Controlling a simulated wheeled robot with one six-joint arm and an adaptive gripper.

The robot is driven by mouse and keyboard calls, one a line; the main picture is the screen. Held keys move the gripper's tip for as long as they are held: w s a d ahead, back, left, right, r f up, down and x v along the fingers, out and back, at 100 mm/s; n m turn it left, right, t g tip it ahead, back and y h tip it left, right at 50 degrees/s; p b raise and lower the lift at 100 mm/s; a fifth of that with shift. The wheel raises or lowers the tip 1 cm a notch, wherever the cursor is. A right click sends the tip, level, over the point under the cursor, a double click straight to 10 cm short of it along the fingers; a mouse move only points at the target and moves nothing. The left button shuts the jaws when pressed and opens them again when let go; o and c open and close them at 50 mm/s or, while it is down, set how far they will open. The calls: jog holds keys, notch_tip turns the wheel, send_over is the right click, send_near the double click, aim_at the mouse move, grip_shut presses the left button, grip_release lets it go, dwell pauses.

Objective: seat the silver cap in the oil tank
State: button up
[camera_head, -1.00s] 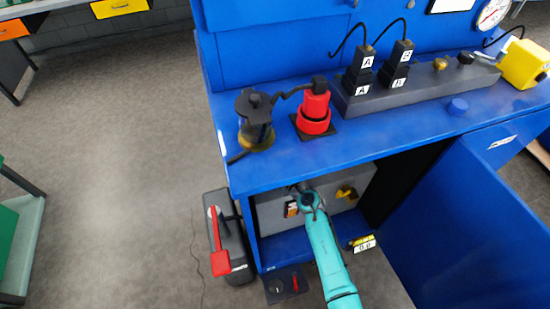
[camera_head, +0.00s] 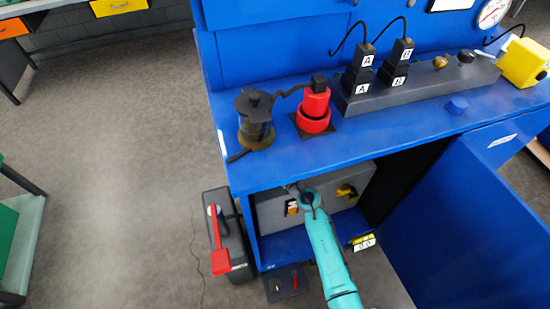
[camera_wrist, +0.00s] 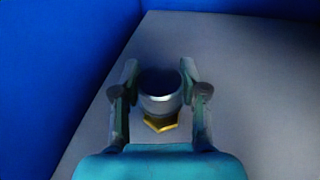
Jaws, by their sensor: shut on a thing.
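My gripper (camera_wrist: 160,78) is shut on the silver cap (camera_wrist: 161,104), with one finger on each side of it. The cap is a short round cylinder with a bright rim and a dark top. The grey surface behind, seemingly the oil tank (camera_wrist: 255,90), fills much of the wrist view.
The open blue cabinet door (camera_head: 470,230) stands to the right. A dark case with a red handle (camera_head: 219,240) stands on the floor to the left. A blue wall (camera_wrist: 50,70) borders the tank.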

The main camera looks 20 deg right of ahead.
jog(key=shift+f, duration=1.5)
jog(key=o, duration=0.8)
jog(key=v, duration=1.2)
jog(key=shift+f, duration=0.1)
jog(key=shift+s+a, duration=0.1)
